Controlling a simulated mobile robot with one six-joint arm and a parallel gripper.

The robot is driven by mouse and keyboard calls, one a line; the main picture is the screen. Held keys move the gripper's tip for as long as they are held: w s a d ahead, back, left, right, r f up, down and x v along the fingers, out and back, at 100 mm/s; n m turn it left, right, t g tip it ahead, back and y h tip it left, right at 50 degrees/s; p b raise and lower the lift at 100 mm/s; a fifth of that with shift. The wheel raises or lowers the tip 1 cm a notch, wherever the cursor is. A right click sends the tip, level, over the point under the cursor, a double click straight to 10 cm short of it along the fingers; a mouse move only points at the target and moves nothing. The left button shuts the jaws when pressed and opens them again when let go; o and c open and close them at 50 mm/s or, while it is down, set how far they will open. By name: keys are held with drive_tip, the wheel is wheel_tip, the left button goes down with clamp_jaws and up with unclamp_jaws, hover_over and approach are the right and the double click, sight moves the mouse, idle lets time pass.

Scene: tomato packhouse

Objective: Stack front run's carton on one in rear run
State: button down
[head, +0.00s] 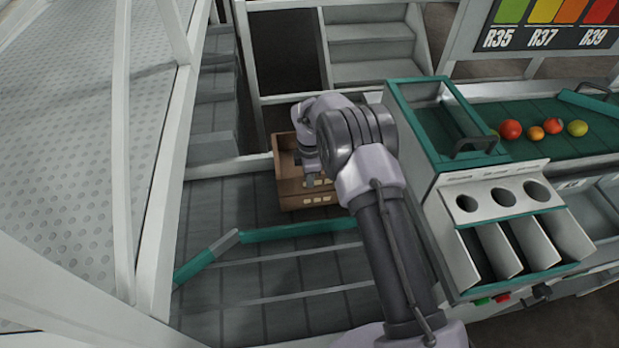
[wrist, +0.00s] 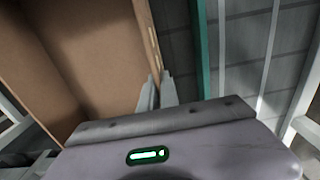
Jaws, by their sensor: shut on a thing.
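Brown carton walls (head: 287,188) show in the head view, behind the teal rail, partly hidden by my arm. Pale marks show on the front side at two heights. I cannot tell whether this is one carton or one carton on another. My gripper (wrist: 157,92) is shut on the upper edge of a carton wall, with one finger on each side of it. The held carton (wrist: 85,60) fills the left of the wrist view, and its visible inside is bare. In the head view, my gripper (head: 310,181) is at the carton's front side, its fingertips hard to make out.
The teal rail (head: 290,231) with a grey joint crosses the grey roller deck (head: 240,290); the deck in front of it is empty. A sorting unit with chutes (head: 510,235) stands close right of my arm. White frame posts (head: 160,190) stand left.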

drive_tip(key=shift+f+b, duration=0.3)
drive_tip(key=shift+f, duration=0.15)
drive_tip(key=c, duration=1.5)
unclamp_jaws()
drive_tip(key=c, duration=0.3)
drive_tip(key=shift+c, duration=0.2)
drive_tip(key=shift+r, duration=0.2)
wheel_tip(320, 180, up, 7)
drive_tip(key=p, duration=0.5)
drive_tip(key=shift+f, duration=0.15)
